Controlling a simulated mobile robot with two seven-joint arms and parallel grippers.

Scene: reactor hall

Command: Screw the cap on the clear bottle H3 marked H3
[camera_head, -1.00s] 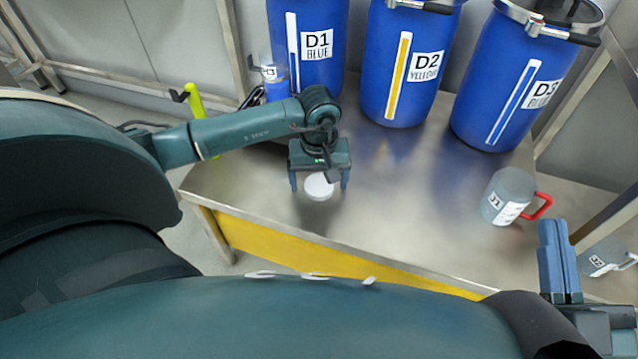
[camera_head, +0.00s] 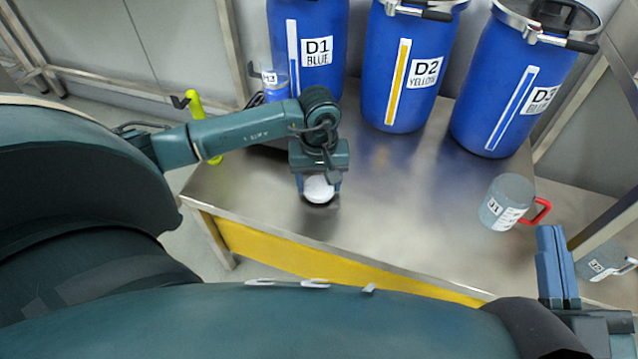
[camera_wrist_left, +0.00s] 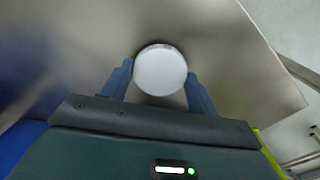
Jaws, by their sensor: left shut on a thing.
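The white round cap (camera_head: 319,189) is near the front edge of the steel table. My left gripper (camera_head: 319,186) points down with its fingers closed in on either side of the cap. The left wrist view also shows the cap (camera_wrist_left: 160,70) between the fingertips. The clear bottle H3 (camera_head: 273,80) stands at the back left beside drum D1, with blue contents. Its lower part is hidden behind my left arm. My right gripper (camera_head: 557,265) is at the lower right, its fingers together, with nothing seen between them.
Blue drums D1 (camera_head: 322,75), D2 (camera_head: 378,75) and D3 (camera_head: 510,95) stand along the back of the table (camera_head: 410,200). Jug J1 (camera_head: 497,195) with a red handle is at the right; jug J2 (camera_head: 597,262) is beyond, lower right. The table's middle is clear.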

